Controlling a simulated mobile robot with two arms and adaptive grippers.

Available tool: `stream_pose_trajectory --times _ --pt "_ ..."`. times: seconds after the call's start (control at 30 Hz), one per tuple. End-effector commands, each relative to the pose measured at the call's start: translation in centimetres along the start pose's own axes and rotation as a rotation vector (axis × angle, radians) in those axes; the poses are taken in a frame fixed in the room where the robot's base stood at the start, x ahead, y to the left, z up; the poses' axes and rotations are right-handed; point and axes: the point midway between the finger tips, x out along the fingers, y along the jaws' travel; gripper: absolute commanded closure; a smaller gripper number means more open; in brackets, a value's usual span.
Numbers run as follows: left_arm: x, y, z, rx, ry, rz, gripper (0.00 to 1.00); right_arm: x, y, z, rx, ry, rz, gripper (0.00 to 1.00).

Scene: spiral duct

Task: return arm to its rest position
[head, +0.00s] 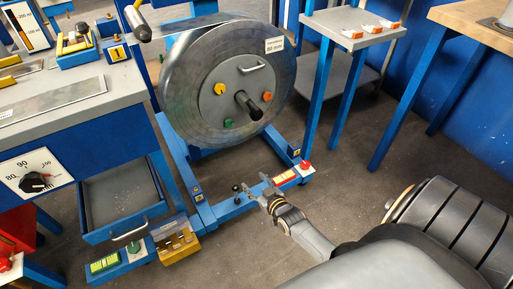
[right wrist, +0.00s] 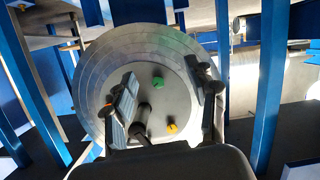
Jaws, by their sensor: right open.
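My right gripper (head: 257,193) is low in the middle of the head view, in front of the blue frame of the spiral duct machine. Its two fingers are spread, with nothing between them. In the right wrist view the open fingers (right wrist: 163,98) stand apart in front of the large grey disc (right wrist: 150,45), overlapping it in the picture; I see no contact. The dark central shaft (right wrist: 142,118) shows between the fingers there. My left gripper is in neither view.
The blue base frame (head: 235,207) with a red button (head: 304,165) lies close to the right gripper. A control bench (head: 100,130) stands left, a small shelf table (head: 350,30) at upper right. Dark floor (head: 345,175) is open right of the gripper.

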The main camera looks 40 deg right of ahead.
Motion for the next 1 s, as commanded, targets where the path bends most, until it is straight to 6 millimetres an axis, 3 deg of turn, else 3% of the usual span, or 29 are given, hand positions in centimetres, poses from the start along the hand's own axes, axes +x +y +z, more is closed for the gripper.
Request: stream_pose_trajectory --times 0.43,0.6,0.77,0.9,1.0 --pt "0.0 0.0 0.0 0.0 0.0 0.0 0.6 0.0 -0.1 0.0 0.0 -0.001 -0.001 0.43" --pt "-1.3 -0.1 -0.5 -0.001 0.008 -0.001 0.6 -1.0 -2.1 -0.2 -0.004 -0.071 -0.05 0.43" --pt "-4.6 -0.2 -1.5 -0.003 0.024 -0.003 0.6 -4.8 -6.5 -0.6 -0.028 -0.256 -0.148 0.43" --pt "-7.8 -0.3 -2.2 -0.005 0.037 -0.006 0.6 -10.2 -9.4 -1.2 -0.059 -0.446 -0.211 0.43" --pt "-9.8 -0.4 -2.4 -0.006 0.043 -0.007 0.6 -14.0 -10.5 -1.9 -0.077 -0.56 -0.233 0.43"
